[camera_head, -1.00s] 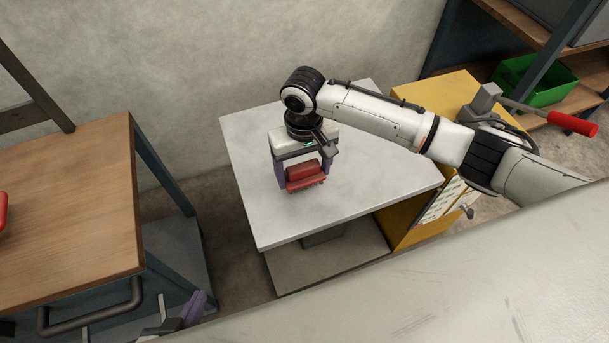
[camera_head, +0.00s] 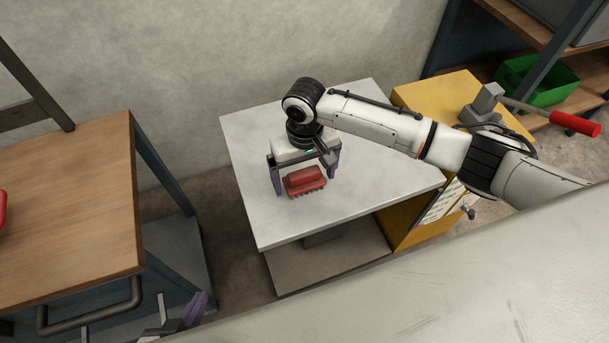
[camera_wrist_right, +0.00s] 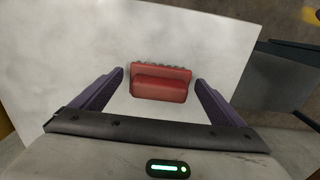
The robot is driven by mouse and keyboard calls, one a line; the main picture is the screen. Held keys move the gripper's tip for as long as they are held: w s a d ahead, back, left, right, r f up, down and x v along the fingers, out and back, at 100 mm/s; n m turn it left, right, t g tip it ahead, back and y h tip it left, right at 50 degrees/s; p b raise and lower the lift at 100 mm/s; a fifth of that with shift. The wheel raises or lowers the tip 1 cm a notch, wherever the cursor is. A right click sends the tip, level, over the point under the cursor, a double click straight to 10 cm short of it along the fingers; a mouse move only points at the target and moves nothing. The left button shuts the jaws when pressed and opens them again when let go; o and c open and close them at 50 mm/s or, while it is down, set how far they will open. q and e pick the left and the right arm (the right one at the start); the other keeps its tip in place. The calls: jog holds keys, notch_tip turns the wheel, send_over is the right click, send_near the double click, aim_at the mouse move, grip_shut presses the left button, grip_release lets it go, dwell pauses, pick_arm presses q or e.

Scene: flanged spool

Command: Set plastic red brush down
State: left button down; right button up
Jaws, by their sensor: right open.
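The red plastic brush (camera_head: 304,181) rests on the white table top (camera_head: 372,180), bristles along its near side. It also shows in the right wrist view (camera_wrist_right: 160,83), lying between the two purple fingers with a gap on each side. My right gripper (camera_head: 305,184) is open around the brush, with its fingers apart from it. In the right wrist view the open fingers (camera_wrist_right: 160,82) frame the brush. My left gripper (camera_head: 190,318) shows only in part at the bottom left of the head view; its fingertips are not clear.
A wooden bench (camera_head: 70,210) stands at the left, with a gap to the white table. A yellow cabinet (camera_head: 440,100) with a red-handled lever (camera_head: 575,124) stands at the right. A green bin (camera_head: 538,80) sits on a shelf behind. The table around the brush is clear.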

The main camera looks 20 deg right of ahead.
aim_at(304, 173)
notch_tip(304, 173, up, 12)
jog(key=p, duration=0.1)
jog(key=shift+p, duration=0.35)
jog(key=s+a+f+n+t+y, duration=0.25)
jog(key=s+a+f, duration=0.35)
jog(key=s, duration=0.5)
jog(key=s+d+t+h, duration=0.1)
jog(key=s+d+h, duration=0.1)
jog(key=s+d, duration=1.1)
jog(key=w+a+f+t+y, duration=0.1)
jog(key=w+a+f+t, duration=0.1)
jog(key=f, duration=0.4)
jog(key=w+a+f+t+y, duration=0.1)
jog(key=w+a+f+t, duration=0.1)
jog(key=f, duration=0.3)
jog(key=shift+w+a+f+m+t, duration=0.35)
jog(key=shift+w+f, duration=0.05)
jog(key=shift+w, duration=0.3)
